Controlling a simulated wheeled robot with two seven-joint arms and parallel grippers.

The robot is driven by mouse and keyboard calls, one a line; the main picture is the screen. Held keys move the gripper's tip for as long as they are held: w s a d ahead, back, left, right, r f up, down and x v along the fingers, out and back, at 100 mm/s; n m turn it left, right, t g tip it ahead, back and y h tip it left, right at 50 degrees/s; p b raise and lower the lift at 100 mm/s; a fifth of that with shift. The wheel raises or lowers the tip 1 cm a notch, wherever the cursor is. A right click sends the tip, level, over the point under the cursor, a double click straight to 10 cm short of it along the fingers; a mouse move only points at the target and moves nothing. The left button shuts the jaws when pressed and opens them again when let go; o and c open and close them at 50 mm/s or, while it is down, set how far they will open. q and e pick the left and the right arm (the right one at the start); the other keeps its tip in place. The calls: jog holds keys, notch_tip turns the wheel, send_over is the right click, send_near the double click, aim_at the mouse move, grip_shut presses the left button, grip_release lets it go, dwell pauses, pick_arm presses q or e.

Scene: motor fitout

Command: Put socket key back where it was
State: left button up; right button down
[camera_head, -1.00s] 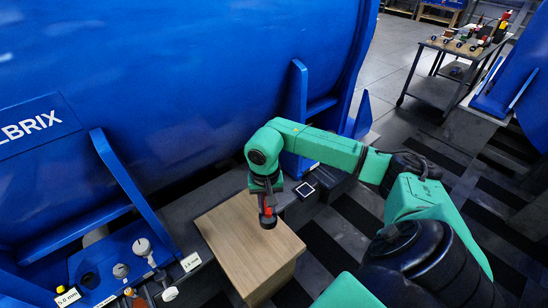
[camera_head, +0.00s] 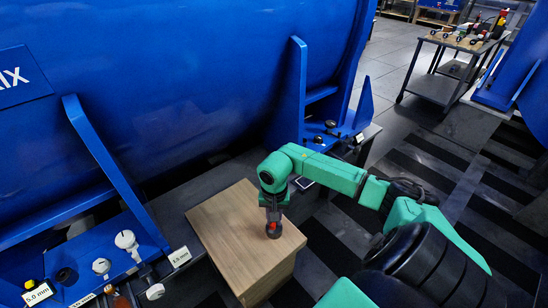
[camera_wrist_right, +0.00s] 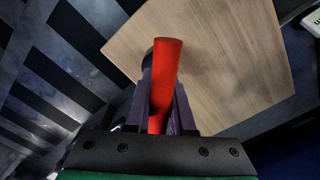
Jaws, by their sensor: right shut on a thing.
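The socket key (camera_head: 273,230) has a red cylindrical handle and a dark round part. My right gripper (camera_head: 273,222) is shut on it, above the right part of the wooden block's top (camera_head: 230,232). In the right wrist view the red handle (camera_wrist_right: 165,75) stands up between the two dark fingers (camera_wrist_right: 160,110), with the dark round part partly hidden behind it. I cannot tell whether the key touches the wood. My left gripper is not in view.
A large blue motor housing (camera_head: 190,80) fills the back left, with upright blue brackets. Knobs (camera_head: 125,240), tools and labels such as "5.0 mm" (camera_head: 38,294) sit on the base at lower left. A tool cart (camera_head: 440,88) stands far back right. Striped floor lies open at right.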

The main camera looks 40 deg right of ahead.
jog(key=shift+f, duration=0.95)
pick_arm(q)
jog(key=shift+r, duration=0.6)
pick_arm(e)
jog(key=shift+f, duration=0.15)
jog(key=shift+f, duration=0.1)
jog(key=c, duration=0.8)
grip_release()
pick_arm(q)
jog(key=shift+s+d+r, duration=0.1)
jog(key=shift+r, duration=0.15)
pick_arm(e)
jog(key=shift+o, duration=0.2)
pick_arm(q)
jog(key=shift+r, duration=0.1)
pick_arm(e)
notch_tip(320, 180, up, 12)
jog(key=shift+r+p, duration=0.15)
jog(key=shift+p, duration=0.9)
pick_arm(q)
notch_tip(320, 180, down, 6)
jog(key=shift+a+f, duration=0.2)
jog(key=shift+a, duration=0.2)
